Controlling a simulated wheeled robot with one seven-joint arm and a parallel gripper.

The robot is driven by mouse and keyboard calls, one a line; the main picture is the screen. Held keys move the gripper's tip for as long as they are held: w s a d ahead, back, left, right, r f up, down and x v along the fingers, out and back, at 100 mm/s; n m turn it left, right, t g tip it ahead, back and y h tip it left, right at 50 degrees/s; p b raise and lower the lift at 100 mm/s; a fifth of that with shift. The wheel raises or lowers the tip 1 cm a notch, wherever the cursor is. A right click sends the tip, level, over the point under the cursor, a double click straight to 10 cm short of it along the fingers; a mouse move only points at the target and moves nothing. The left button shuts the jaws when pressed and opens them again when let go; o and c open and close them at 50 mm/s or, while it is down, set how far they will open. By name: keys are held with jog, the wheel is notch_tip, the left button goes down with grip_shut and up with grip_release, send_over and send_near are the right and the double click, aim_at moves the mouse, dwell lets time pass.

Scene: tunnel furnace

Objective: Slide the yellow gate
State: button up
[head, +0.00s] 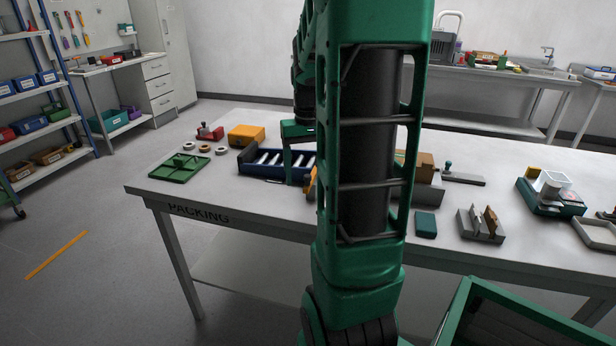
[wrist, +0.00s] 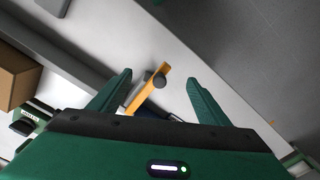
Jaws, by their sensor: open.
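The yellow gate (wrist: 143,95) shows in the wrist view as a slim slanted bar with a dark round knob (wrist: 159,81) on it. My gripper (wrist: 159,80) is open, with one green finger on each side of the gate and knob. A gap shows between each finger and the knob, and I see no contact. How far the fingertips are above the knob is hard to tell. In the head view only a small yellow-orange sliver (head: 310,184) shows beside my arm, probably the gate. My arm hides most of that area there.
A blue roller tray (head: 262,168) lies left of my arm on the packing table (head: 225,210). A yellow box (head: 246,134), a green plate (head: 180,167) and small rings are farther left. A brown block (head: 425,167) and a grey fixture (head: 480,226) are at right.

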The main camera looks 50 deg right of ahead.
jog(key=c, duration=1.7)
jog(key=shift+w+d, duration=0.5)
jog(key=shift+d, duration=0.6)
jog(key=shift+w+d, duration=0.45)
jog(key=shift+d, duration=0.6)
jog(key=shift+w+d, duration=0.5)
jog(key=shift+d, duration=0.6)
jog(key=shift+r, duration=0.1)
jog(key=o, duration=1.7)
jog(key=shift+s, duration=0.1)
